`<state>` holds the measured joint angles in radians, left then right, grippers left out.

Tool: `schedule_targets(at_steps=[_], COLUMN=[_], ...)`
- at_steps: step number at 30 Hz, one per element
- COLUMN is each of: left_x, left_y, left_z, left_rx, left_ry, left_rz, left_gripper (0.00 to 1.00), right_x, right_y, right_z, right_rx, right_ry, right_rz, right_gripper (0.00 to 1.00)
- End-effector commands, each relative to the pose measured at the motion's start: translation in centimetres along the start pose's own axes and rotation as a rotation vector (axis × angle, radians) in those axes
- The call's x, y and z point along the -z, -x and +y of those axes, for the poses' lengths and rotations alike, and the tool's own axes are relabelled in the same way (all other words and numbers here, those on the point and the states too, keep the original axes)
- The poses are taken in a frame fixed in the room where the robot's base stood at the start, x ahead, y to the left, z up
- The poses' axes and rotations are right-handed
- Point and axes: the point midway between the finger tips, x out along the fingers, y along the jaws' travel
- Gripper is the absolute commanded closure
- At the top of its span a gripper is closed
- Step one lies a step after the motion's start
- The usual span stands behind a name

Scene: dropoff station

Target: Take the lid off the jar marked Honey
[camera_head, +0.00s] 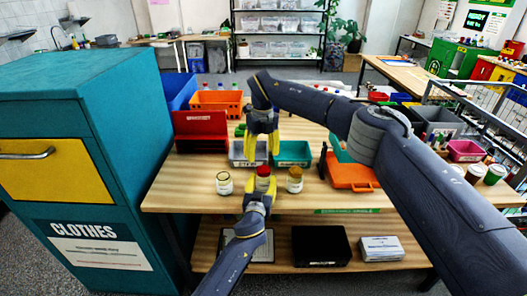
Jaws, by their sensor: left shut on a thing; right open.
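Three small jars stand in a row near the front edge of the wooden table. The left jar (224,184) has a pale yellowish top, the middle jar (263,183) a red lid (263,171), and the right jar (295,184) a brownish-orange lid (295,173). Their labels are too small to read, so I cannot tell which is marked Honey. My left gripper (260,188) comes from below and is shut around the middle jar, hiding part of it. My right gripper (262,155) points down, open and empty, just behind and above the red lid.
Behind the jars are a grey tray (237,158), a teal tray (293,164) and a red box (200,146). An orange case (352,184) lies to the right. The teal clothes bin (125,120) stands close at the left. The tabletop left of the jars is clear.

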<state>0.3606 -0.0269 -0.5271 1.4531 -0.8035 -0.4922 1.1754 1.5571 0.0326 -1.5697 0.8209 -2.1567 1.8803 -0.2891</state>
Motion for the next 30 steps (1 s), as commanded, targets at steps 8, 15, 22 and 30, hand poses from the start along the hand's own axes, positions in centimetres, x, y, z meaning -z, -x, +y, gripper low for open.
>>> schedule_targets(at_steps=[8,15,22,30], left_x=[0.03,0.03,0.03,0.04], left_y=[-0.01,-0.01,-0.01,-0.01], left_z=[0.00,0.00,0.00,0.00], left_rx=[0.000,0.000,0.000,0.000], left_ry=[0.000,0.000,0.000,0.000], left_rz=[0.000,0.000,0.001,0.001], left_gripper=[1.00,1.00,1.00,1.00], right_x=[0.00,-0.02,-0.04,-0.04], right_y=[0.08,0.20,0.30,0.45], right_z=[-0.08,-0.14,-0.25,-0.37], right_rx=[0.003,0.004,0.007,0.009], right_ry=[-0.430,-0.807,-1.167,-1.590], right_rz=[-0.001,-0.003,-0.007,-0.012], right_gripper=[0.39,0.39,0.39,0.39])
